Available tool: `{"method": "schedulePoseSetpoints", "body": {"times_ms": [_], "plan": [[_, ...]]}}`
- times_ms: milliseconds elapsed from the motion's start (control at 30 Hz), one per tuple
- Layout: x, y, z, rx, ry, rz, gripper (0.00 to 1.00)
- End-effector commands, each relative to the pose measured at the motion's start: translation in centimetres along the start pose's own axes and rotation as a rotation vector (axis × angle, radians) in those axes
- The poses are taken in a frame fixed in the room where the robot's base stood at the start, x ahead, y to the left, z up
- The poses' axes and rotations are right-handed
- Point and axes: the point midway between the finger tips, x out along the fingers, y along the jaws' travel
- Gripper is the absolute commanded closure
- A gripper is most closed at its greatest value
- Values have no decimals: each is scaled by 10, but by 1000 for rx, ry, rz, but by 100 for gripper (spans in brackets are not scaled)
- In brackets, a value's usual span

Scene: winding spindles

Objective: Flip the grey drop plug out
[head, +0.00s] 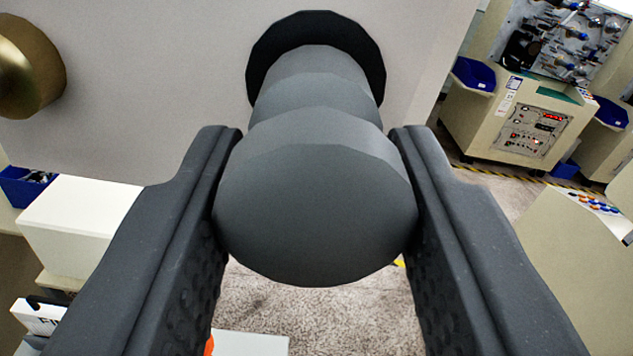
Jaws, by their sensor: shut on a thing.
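The grey drop plug (315,205) is a rounded grey knob on a stepped grey stem. It sticks out from a dark round collar (262,52) on a pale panel (170,75). My gripper (316,215) has one dark finger on each side of the knob, and the fingers press against its left and right sides. The stem still runs into the collar, and its inner end is hidden there. The lower inner faces of the fingers show a dimpled pad.
A brass knob (28,65) sticks out of the panel at the left. A beige cabinet with a control panel (535,130) and blue bins (475,74) stands at the back right. A white box (78,225) is at the lower left. Carpeted floor (330,315) shows below.

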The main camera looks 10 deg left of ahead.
Motion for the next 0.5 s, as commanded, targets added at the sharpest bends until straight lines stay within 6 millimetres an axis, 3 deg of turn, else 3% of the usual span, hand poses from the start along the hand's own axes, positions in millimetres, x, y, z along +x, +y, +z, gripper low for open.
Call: {"method": "schedulePoseSetpoints", "body": {"times_ms": [200, 467, 500], "plan": [[-18, 0, 3, -1, -1, 2, 100], [-18, -1, 2, 0, -4, -1, 100], [-18, -1, 2, 0, -4, -1, 59]]}}
